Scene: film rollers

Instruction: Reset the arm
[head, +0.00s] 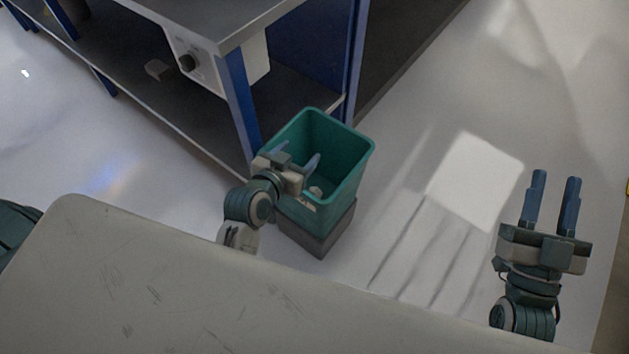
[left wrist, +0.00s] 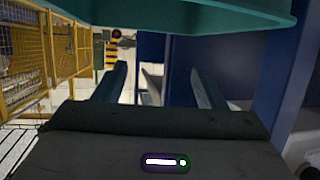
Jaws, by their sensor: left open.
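My left gripper (head: 298,155) is over the teal bin (head: 346,150) in the head view, at the bin's near left side. Its two fingers are spread with nothing between them. In the left wrist view the open fingers (left wrist: 158,75) point ahead, and the bin's rim (left wrist: 170,18) crosses the top of the picture. My right gripper (head: 556,180) is at the right of the head view, above the floor. Its fingers are parallel and apart, with nothing between them.
The bin stands on a grey block (head: 325,235). A metal workbench with blue legs (head: 238,100) stands behind and to the left of it. A pale surface (head: 150,270) fills the near left. The floor (head: 430,230) between the bin and my right gripper is clear.

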